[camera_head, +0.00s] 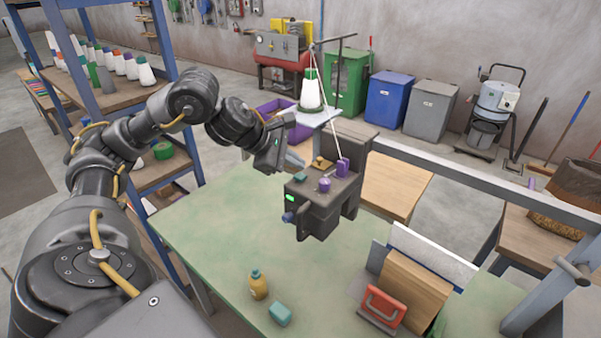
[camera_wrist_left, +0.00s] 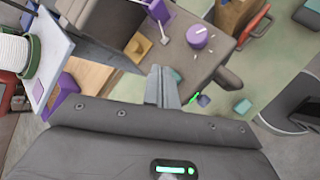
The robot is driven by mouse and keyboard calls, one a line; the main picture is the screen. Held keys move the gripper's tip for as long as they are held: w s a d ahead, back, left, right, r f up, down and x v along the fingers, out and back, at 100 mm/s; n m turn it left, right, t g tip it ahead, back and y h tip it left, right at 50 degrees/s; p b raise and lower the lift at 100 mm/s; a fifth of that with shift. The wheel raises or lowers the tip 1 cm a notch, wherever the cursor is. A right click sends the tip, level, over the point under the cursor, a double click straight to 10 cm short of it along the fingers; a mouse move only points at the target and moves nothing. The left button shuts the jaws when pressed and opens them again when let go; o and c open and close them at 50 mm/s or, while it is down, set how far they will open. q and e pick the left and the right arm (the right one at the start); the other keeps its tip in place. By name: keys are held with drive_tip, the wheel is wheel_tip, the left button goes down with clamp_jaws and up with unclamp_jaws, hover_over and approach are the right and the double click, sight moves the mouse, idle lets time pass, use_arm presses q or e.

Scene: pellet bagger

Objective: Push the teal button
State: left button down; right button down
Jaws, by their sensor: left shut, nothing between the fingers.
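The teal button (camera_head: 299,177) is on the top left of the dark grey machine (camera_head: 318,215) on the green bench. My left gripper (camera_head: 298,163) reaches in from the left, its shut, empty fingers just above and beside the button. I cannot tell whether they touch it. My right gripper is not in view.
A yellow bottle (camera_head: 258,284), teal block (camera_head: 280,313) and red-handled item (camera_head: 382,305) stand on the bench (camera_head: 215,225).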

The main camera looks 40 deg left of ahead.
sight(296, 176)
use_arm(q)
drive_tip(key=shift+r+p, duration=0.55)
drive_tip(key=shift+r, duration=0.05)
wheel_tip(296, 176, up, 5)
drive_tip(key=p, duration=0.3)
drive_tip(key=shift+f+p, duration=0.1)
drive_tip(key=shift+p, duration=0.3)
